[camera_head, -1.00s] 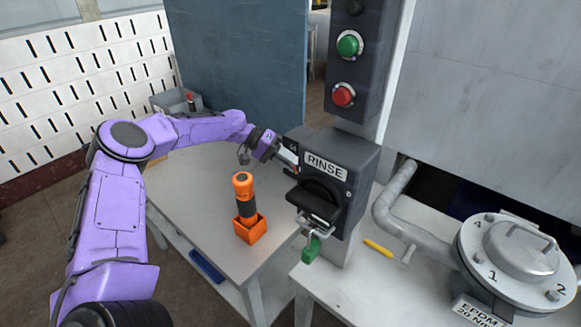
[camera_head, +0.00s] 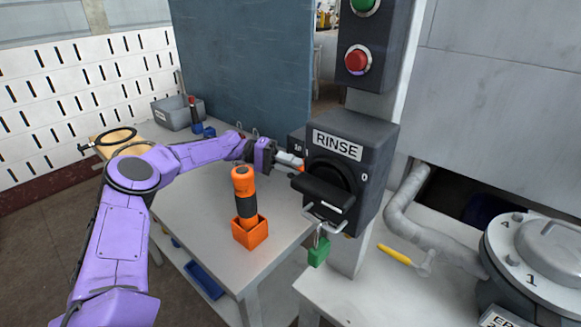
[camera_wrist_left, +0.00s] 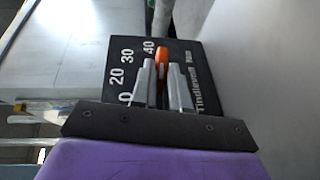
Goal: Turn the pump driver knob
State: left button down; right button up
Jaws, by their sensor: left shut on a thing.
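An orange knob (camera_wrist_left: 162,57) sits on a black dial panel (camera_wrist_left: 121,55) marked 20, 30 and 40 in the left wrist view. My left gripper (camera_wrist_left: 162,75) has its two grey fingers on either side of the knob and is shut on it. In the head view the left gripper (camera_head: 298,164) reaches in from the left to the side of the dark RINSE box (camera_head: 378,150). Only a bit of orange shows at the fingertips there, and most of the dial panel is hidden. My right gripper is not in view.
A black-and-orange tool (camera_head: 245,203) stands in an orange holder (camera_head: 250,236) on the table below my left forearm. A black handle (camera_head: 322,194) and a green padlock (camera_head: 319,252) are on the RINSE box front. A yellow-handled tool (camera_head: 394,254) lies to the right.

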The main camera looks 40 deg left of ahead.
pick_arm(q)
jog(key=shift+s+d+f, duration=0.1)
jog(key=shift+d+f, duration=0.1)
jog(key=shift+f, duration=0.1)
jog(key=c, duration=1.1)
grip_release()
jog(key=shift+r, duration=0.15)
jog(key=b+v, duration=0.2)
jog(key=v, duration=0.7)
jog(key=shift+a, duration=0.25)
jog(key=shift+s+a+r, duration=0.2)
jog(key=shift+s+a, duration=0.05)
jog(key=shift+a, duration=0.15)
